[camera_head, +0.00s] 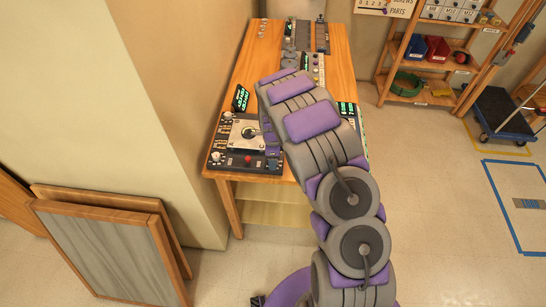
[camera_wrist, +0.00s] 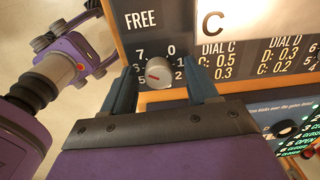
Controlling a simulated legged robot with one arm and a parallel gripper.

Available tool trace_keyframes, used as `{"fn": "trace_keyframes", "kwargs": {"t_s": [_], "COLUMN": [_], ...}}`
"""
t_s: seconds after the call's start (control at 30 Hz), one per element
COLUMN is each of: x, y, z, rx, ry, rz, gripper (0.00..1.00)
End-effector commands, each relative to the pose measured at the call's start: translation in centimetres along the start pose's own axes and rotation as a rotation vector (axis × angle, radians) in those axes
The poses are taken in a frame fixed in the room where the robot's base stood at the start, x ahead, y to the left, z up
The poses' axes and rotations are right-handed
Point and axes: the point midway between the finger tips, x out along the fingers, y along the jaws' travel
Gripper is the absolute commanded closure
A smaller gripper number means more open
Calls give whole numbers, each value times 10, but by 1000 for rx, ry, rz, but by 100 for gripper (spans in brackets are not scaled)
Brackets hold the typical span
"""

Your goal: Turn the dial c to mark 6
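In the wrist view, a small round silver knob (camera_wrist: 159,72) with a red mark sits on a dark panel (camera_wrist: 140,20) below a white card (camera_wrist: 240,18) lettered C. My gripper (camera_wrist: 160,78) is open, with one dark finger on each side of the knob and a visible gap on both sides. In the head view my arm hides the gripper and this dial.
The wooden table (camera_head: 247,80) carries several control panels, including one with a red button (camera_head: 248,159) at its front left. Framed boards (camera_head: 110,250) lean at lower left. Shelves (camera_head: 430,70) and a blue cart (camera_head: 505,112) stand right. Floor between is clear.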

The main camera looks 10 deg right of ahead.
Motion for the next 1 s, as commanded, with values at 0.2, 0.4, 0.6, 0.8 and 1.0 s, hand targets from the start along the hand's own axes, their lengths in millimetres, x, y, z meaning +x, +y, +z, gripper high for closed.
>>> {"fn": "trace_keyframes", "kwargs": {"t_s": [0.2, 0.4, 0.6, 0.8, 1.0], "x": [-2, -27, -72, -117, -152], "y": [0, 0, -1, -2, -2], "z": [0, 0, 1, 1, 1], "rx": [0, -1, -1, -1, 0], "ry": [1, 0, 0, 0, 1], "rz": [1, -2, -3, -5, -2], "gripper": [41, 41, 41, 41, 41]}}
